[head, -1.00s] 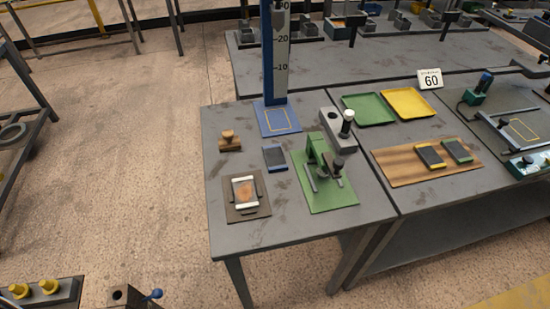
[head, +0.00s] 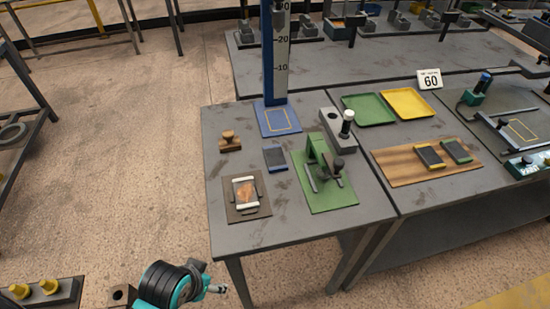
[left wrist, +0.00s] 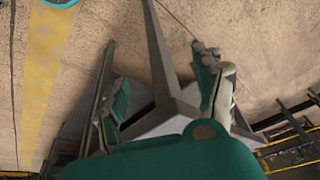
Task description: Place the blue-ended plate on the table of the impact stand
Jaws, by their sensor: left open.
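The blue-ended plate (head: 275,159) is a small dark plate with a blue end. It lies flat on the grey workbench, in front of the impact stand. The impact stand has a tall blue column with a grey scale (head: 275,55); its blue table (head: 279,120) at the foot bears a yellow outline and looks empty. My left arm comes in low in the head view, its gripper (head: 216,289) at the bottom, well apart from the plate. In the left wrist view the left gripper (left wrist: 160,78) is open, with nothing between its fingers. My right gripper is not in view.
A wooden knob block (head: 229,141), a framed plate on a brown base (head: 245,208) and a green fixture (head: 343,197) surround the plate. A grey block with a white-topped post (head: 334,131) stands right of the stand. The bench's front strip is clear.

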